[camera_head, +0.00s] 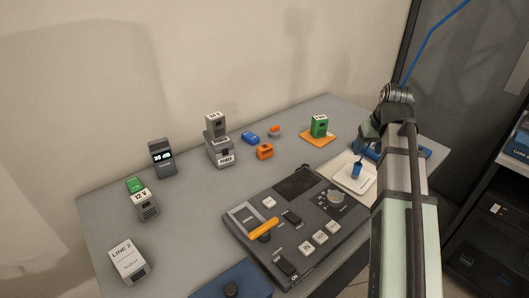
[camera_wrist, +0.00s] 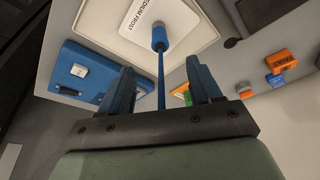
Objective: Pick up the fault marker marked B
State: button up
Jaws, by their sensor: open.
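A blue marker-like piece (camera_head: 356,170) with a thick end and a thin rod stands on a white card or tray (camera_head: 368,186) at the right of the table. It also shows in the wrist view (camera_wrist: 159,40), its rod running back between the fingers. No letter B is readable on it or elsewhere. My gripper (camera_head: 364,137) is just above this piece, pointing down. In the wrist view, my gripper (camera_wrist: 160,85) is open, with one finger on each side of the rod. I cannot tell whether either finger touches it.
A control panel (camera_head: 262,202) with a yellow handle lies left of the tray. A green block (camera_head: 319,126) sits on an orange mat. Small blue (camera_head: 250,137) and orange (camera_head: 265,152) blocks lie behind. A blue box (camera_wrist: 75,72) is close beside my gripper. Grey devices stand at the left.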

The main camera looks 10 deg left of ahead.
jog(key=o, duration=0.4)
jog(key=shift+o, duration=0.2)
jog(key=shift+a, duration=0.1)
jog(key=n+y, duration=0.2)
jog(key=n, duration=0.4)
send_near(265, 147)
jog(key=x, duration=0.6)
jog(key=shift+d+f, duration=0.1)
jog(key=shift+d, duration=0.15)
jog(key=shift+a+x, duration=0.2)
jog(key=shift+x, duration=2.45)
